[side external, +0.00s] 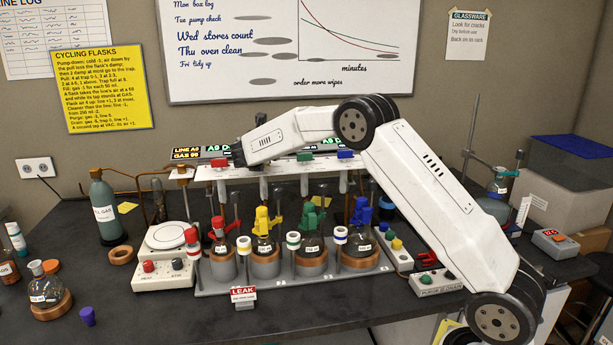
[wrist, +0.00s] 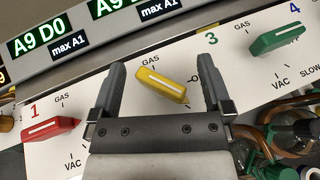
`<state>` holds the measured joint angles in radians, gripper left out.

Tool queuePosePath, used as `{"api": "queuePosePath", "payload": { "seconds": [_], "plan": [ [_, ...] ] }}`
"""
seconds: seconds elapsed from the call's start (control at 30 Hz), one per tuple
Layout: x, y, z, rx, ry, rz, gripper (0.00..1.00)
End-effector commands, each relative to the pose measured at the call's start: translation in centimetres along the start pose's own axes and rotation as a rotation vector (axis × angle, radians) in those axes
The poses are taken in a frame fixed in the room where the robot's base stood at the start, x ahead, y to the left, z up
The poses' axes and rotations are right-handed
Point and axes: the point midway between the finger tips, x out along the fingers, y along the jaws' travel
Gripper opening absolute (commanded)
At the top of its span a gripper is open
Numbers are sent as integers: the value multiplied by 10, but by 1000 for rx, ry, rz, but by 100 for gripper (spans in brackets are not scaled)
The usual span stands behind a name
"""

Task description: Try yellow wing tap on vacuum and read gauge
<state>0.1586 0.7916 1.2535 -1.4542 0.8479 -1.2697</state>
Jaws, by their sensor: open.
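The yellow wing tap (wrist: 162,84) sits on the white panel in the wrist view, between the two fingers of my gripper (wrist: 162,88). My gripper is open, with a gap between each finger and the tap. The tap's white stripe slopes down to the right, at an angle to the red and green tap stripes. GAS is printed above it and a partly covered O label is to its right; any label below is hidden by my gripper. A gauge display (wrist: 42,40) reads A9 D0, max A1. In the side view my arm hides the yellow tap.
The red tap (wrist: 50,130) and green tap (wrist: 275,38) flank my gripper. Flasks with yellow (side external: 263,221), green (side external: 311,217) and blue (side external: 361,212) fittings stand below the panel. A LEAK sign (side external: 243,296) stands in front.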

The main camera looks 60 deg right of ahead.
Motion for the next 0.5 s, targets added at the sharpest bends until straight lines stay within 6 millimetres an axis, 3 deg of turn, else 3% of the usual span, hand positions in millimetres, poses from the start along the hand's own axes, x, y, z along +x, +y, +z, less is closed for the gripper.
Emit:
{"api": "queuePosePath", "payload": {
  "seconds": [0.5],
  "plan": [
    [0,-1,0,-105,1,259,100]
  ]
}}
